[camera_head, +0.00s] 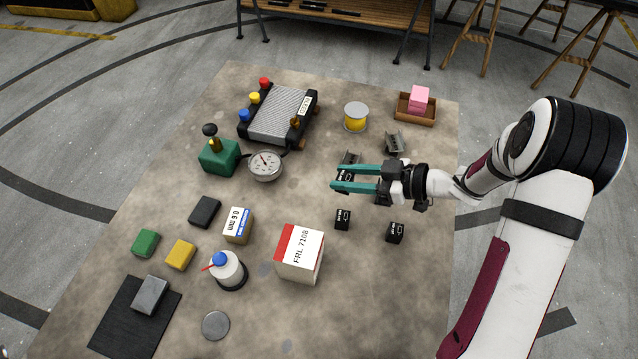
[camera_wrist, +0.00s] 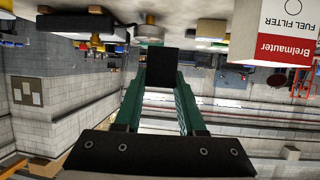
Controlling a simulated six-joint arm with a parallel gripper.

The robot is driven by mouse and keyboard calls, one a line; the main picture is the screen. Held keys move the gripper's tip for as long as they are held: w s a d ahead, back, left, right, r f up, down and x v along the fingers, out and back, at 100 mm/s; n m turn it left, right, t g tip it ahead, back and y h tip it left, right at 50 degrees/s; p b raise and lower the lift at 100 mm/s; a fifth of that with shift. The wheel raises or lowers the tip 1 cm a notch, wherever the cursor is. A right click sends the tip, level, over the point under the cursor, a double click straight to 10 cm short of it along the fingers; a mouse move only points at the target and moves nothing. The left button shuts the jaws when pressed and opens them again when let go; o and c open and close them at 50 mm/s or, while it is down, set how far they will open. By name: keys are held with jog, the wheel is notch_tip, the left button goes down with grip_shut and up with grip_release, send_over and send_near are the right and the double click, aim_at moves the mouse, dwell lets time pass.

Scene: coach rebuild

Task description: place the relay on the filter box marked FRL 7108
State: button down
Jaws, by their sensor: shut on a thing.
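The filter box marked FRL 7108 (camera_head: 301,262) stands upright on the mat, white with a red band along one side of its top. In the wrist view a red and white box reading FUEL FILTER (camera_wrist: 272,25) shows at the upper right. My gripper (camera_head: 338,177) is above the mat, beyond the filter box and a little to its right. Its teal fingers are shut on a small black relay (camera_head: 345,177). In the wrist view the relay (camera_wrist: 161,68) is a dark block between the fingertips. The top of the filter box is bare.
Two other black relays (camera_head: 342,219) (camera_head: 395,232) lie near the filter box. Metal clips (camera_head: 395,141), a spool (camera_head: 356,117) and a wooden tray (camera_head: 403,116) lie farther back.

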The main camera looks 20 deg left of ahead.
jog(key=s+d+r+n+g, duration=0.5)
jog(key=s+d+r+g, duration=0.1)
jog(key=s+r, duration=0.55)
send_over(302, 245)
jog(key=shift+n+g+h, duration=0.3)
jog(key=shift+g+h, duration=0.1)
notch_tip(302, 245, down, 7)
jog(key=shift+f, duration=0.1)
notch_tip(302, 245, down, 4)
jog(key=shift+a+r, duration=0.1)
jog(key=shift+f, duration=0.2)
jog(key=c, duration=0.5)
grip_release()
